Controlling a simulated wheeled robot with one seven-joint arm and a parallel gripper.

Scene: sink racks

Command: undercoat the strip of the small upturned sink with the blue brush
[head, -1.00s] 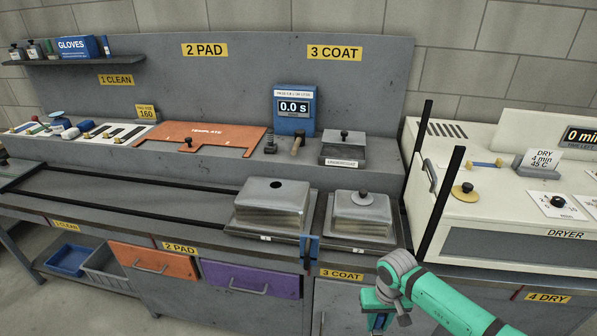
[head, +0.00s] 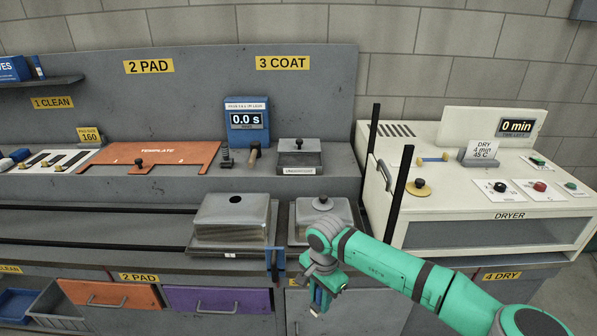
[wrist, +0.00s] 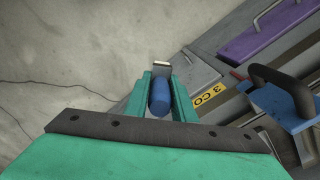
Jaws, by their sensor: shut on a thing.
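My gripper (head: 322,290) is low in front of the coat station in the head view. In the wrist view its green fingers (wrist: 161,84) are shut on the blue brush (wrist: 160,98), whose pale tip points away from me. The small upturned sink (head: 305,213), with a grey knob on top, sits on the right rack; my arm hides part of its front. A larger upturned sink (head: 232,214) with a dark hole sits to its left. The undercoat tray (head: 299,170) has a dark knobbed lid on it and stands on the ledge behind. The sink's strip cannot be made out.
A blue part (head: 275,262) with a black handle (wrist: 285,88) projects at the bench front. The dryer (head: 470,190) and two black posts stand right. The timer (head: 247,122) reads 0.0 s. Orange and purple drawers (head: 218,300) are below. Open floor shows in the wrist view.

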